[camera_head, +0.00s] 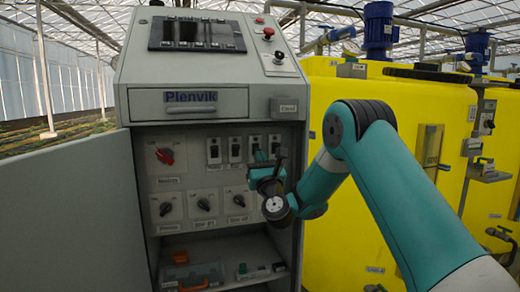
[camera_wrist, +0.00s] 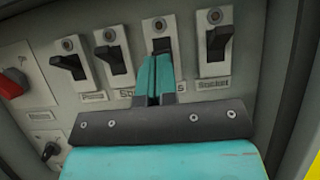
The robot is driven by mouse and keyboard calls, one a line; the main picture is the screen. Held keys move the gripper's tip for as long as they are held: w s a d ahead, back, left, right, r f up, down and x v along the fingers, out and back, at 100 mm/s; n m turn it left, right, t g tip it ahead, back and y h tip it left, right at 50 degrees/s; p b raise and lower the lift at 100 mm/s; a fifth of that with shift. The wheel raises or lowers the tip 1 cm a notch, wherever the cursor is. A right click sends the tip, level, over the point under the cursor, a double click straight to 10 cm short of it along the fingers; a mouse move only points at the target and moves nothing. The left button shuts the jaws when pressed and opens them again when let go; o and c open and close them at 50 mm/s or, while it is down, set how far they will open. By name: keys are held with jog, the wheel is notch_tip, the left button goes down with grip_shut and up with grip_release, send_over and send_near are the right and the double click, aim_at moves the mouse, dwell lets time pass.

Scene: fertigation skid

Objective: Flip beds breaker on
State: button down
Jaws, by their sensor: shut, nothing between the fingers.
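A row of several black toggle breakers on light plates sits in the open cabinet. The third breaker from the left (camera_wrist: 162,45) is right at my fingertips in the wrist view, and its label is mostly covered by my fingers. Which label reads beds cannot be made out. My gripper (camera_wrist: 158,62) is shut and empty, with its teal fingers pointing up at the lower end of that lever; I cannot tell if they touch. In the head view my gripper (camera_head: 264,172) is in front of the right part of the breaker row.
The rightmost breaker (camera_wrist: 215,42) and the second breaker (camera_wrist: 113,60) flank my fingers closely. A red rotary switch (camera_head: 165,156) and several black knobs are left and below. The open cabinet door (camera_head: 70,215) stands left; yellow tanks (camera_head: 345,100) stand right.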

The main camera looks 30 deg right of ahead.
jog(key=shift+s+r+g+p, duration=0.1)
jog(key=shift+r+g+p, duration=0.75)
jog(key=shift+p, duration=3.5)
jog(key=shift+f, duration=0.1)
